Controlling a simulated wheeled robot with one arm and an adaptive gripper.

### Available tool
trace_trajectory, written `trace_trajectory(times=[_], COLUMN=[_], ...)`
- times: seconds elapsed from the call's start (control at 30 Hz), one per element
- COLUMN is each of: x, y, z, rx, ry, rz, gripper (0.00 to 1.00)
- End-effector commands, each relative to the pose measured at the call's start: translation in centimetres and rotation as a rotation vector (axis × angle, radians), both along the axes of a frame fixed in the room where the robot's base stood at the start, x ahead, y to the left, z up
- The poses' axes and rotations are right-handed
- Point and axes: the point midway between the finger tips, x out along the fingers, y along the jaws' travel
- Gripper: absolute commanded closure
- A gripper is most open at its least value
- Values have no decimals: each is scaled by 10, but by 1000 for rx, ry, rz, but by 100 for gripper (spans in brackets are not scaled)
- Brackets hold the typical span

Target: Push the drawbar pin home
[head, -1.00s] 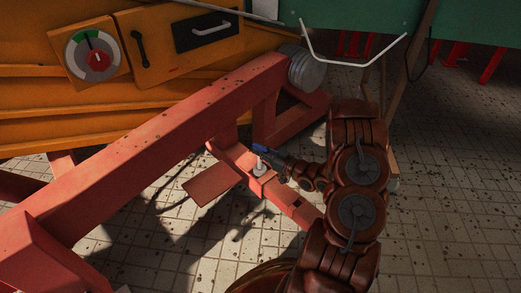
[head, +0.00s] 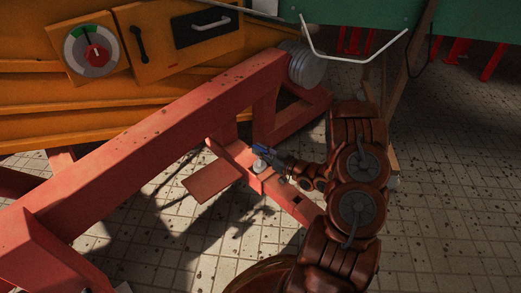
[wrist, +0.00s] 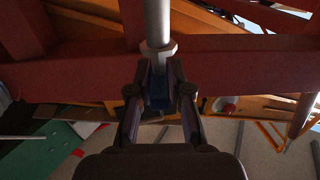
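The drawbar pin (head: 259,166) is pale grey with a round head, and it stands in the red drawbar (head: 243,157) in the head view. In the wrist view the pin (wrist: 157,22) is a grey rod with a wider collar, directly beyond my fingertips. My gripper (head: 264,150) has blue fingertips and lies beside the top of the pin, just behind it in the head view. In the wrist view my gripper (wrist: 160,84) has its fingers close together, with blue pads filling the middle. Whether the fingertips touch the pin is unclear.
A thick red frame beam (head: 150,145) runs diagonally beside the drawbar. An orange machine body (head: 40,110) with a dial (head: 92,54) stands behind. A red plate (head: 211,181) sticks out left of the pin. Tiled floor is open at the lower right.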

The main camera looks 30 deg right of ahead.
Motion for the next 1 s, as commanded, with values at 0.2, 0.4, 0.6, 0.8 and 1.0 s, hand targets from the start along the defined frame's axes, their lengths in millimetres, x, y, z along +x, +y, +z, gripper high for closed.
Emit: trace_trajectory(times=[0.2, 0.4, 0.6, 0.8, 1.0], x=[0, 0, -4, -22, -47], y=[0, 0, -1, -8, -17], z=[0, -1, -1, -2, -1], rx=[1, 1, 1, 1, 3], ry=[1, 1, 3, 4, 4], rz=[0, 0, -1, -4, -5], gripper=[56, 55, 55, 55, 55])
